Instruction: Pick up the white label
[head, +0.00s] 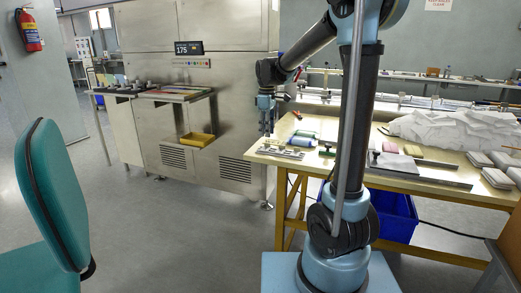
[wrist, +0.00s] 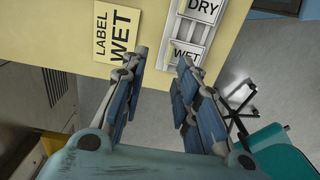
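In the wrist view, a grey metal holder lies at the table's edge with two white labels in it. One reads DRY (wrist: 203,9), cut by the top edge of the picture; the other reads WET (wrist: 187,55), partly covered by my right finger. Which one is the task's white label I cannot tell. My gripper (wrist: 163,57) is open and empty, its fingers apart over the table edge, left of the WET label. In the head view my gripper (head: 266,117) hangs above the table's left end, over the small flat holder (head: 280,152).
A yellow card (wrist: 118,32) marked LABEL WET lies left of the holder. A steel machine (head: 228,100) stands left; a teal chair (head: 50,195) is nearer.

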